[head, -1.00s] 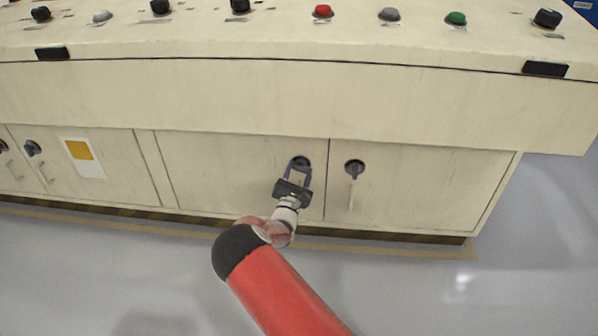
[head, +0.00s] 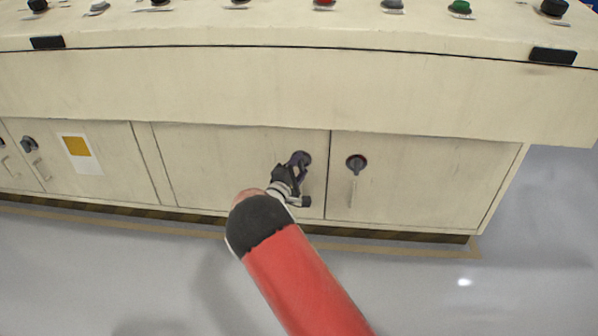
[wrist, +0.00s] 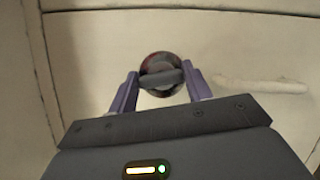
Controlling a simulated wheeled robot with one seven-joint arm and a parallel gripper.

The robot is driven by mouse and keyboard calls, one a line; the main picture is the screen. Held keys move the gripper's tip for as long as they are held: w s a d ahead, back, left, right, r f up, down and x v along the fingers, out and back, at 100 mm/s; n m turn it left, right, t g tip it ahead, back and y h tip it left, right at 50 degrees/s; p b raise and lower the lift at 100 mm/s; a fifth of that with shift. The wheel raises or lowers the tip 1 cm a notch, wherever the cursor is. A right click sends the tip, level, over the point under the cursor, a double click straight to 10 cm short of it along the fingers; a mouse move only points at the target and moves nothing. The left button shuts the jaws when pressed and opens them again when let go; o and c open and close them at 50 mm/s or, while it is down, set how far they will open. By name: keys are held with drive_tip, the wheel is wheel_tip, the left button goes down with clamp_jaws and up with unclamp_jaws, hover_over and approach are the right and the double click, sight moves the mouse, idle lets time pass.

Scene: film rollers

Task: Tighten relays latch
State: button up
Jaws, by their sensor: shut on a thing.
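The latch is a dark round knob (head: 303,157) with a raised grip bar, near the upper right corner of a cream cabinet door (head: 225,165). In the wrist view the latch (wrist: 161,75) sits between the fingertips, its bar running across from finger to finger. My gripper (head: 299,160) is shut on the latch, and its purple fingers also show in the wrist view (wrist: 163,84). In the head view the gripper is rolled and hides part of the latch. No label naming the relays is readable.
A second dark latch (head: 356,163) and a pale vertical handle (head: 353,191) are on the door to the right. The held door's own handle (wrist: 262,85) shows beside the fingers in the wrist view. The console ledge (head: 300,95) overhangs the doors. The grey floor is clear at right.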

drive_tip(key=shift+m+g, duration=0.4)
drive_tip(key=shift+m, duration=0.6)
drive_tip(key=o, duration=1)
drive_tip(key=shift+s, duration=0.1)
drive_tip(key=v, duration=0.7)
drive_tip(key=shift+s+a, duration=0.1)
drive_tip(key=shift+s, duration=0.2)
